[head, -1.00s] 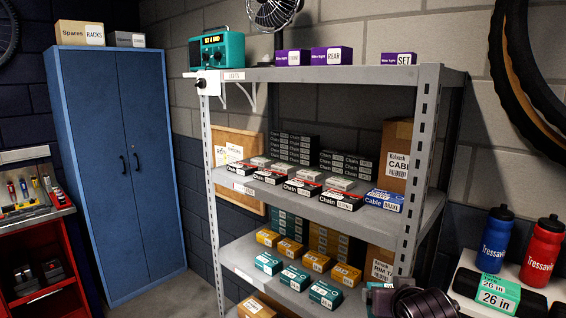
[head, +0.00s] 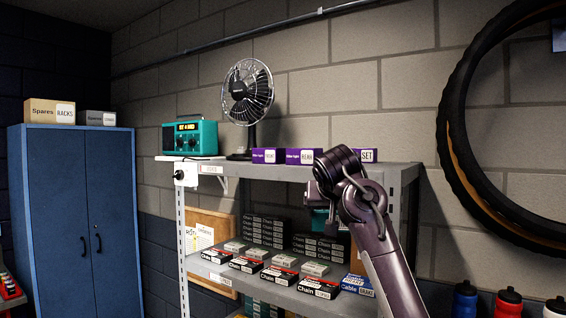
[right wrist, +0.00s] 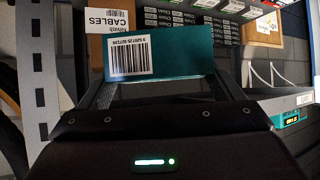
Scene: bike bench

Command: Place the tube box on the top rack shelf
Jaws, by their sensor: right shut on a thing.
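The tube box is a teal box with a white barcode label (right wrist: 128,56), held between my right gripper's fingers in the right wrist view. In the head view only a small teal part of the box (head: 320,221) shows beside my right gripper (head: 322,200), which is raised in front of the rack. My right gripper (right wrist: 155,92) is shut on the box. In the head view the box appears just below the front edge of the top rack shelf (head: 290,172). My arm hides part of that shelf's right end. My left gripper is out of view.
The top shelf carries a teal radio (head: 190,138), a fan (head: 248,98) and several purple boxes (head: 303,156) along the back. The shelf's front strip looks clear. Chain boxes (head: 288,276) fill the shelf below. A rack post (right wrist: 32,80) stands left in the wrist view.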

